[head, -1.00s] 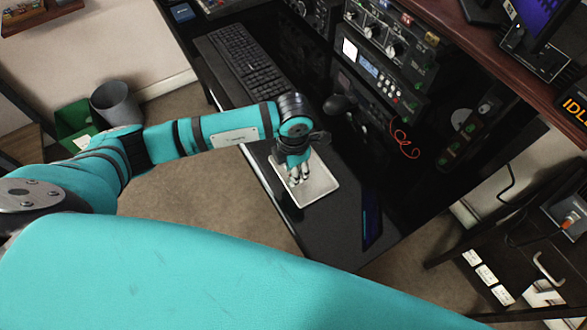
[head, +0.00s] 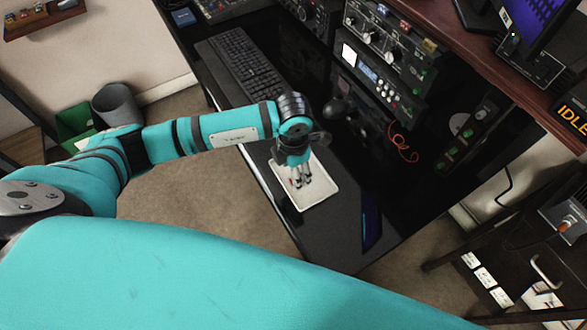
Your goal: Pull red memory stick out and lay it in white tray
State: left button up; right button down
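The white tray (head: 319,190) lies on the black desk surface. My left gripper (head: 301,184) points down over the tray, with its pale fingertips above or at the tray's middle. A small reddish spot shows by the fingertips, but it is too small to tell whether it is the red memory stick. I cannot tell whether the fingers are open or shut. The red memory stick cannot be made out for sure anywhere. My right gripper is not in view.
A keyboard (head: 240,62) lies behind the tray. A rack unit with knobs and a small display (head: 367,72) stands at the back, with an orange cable (head: 403,148) near it. A dark flat device (head: 372,220) lies right of the tray.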

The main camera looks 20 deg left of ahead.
pick_arm(q)
notch_tip(320, 180, up, 12)
dwell(0.6)
jog(key=shift+r, duration=0.1)
notch_tip(320, 180, up, 7)
jog(key=p, duration=0.3)
jog(key=shift+p, duration=0.4)
dwell(0.5)
dwell(0.3)
